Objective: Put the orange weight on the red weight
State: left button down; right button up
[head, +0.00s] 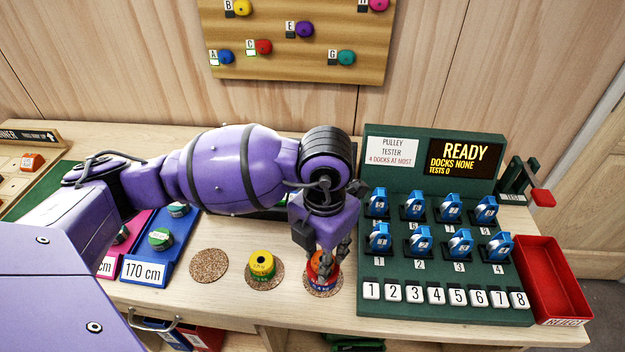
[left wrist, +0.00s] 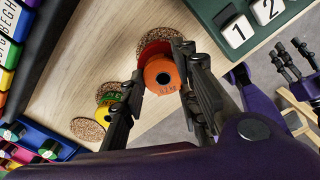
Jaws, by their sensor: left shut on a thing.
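My left gripper (head: 326,262) is shut on the orange weight (left wrist: 160,75), a round disc with a dark centre hole. The fingers lie on either side of it; the left gripper also shows in the left wrist view (left wrist: 162,82). The red weight (left wrist: 153,48) shows under and behind the orange one, on the right-hand cork coaster. The orange weight is directly over it, but I cannot tell whether they touch. In the head view, my fingers partly hide both. My right gripper (left wrist: 290,58) shows at the right of the left wrist view, fingers apart and empty.
The left coaster (head: 209,266) is bare. A green pulley tester (head: 372,318) stands close right of my left gripper, and a red reject bin (head: 553,252) stands beyond it.

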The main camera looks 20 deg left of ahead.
pick_arm(q)
jog(key=shift+r, duration=0.1)
jog(key=c, duration=1.3)
grip_release()
jog(key=shift+f, duration=0.2)
jog(key=shift+c, duration=0.2)
notch_tip(320, 180, up, 12)
jog(key=shift+r+p, duration=0.25)
jog(key=shift+p, duration=0.05)
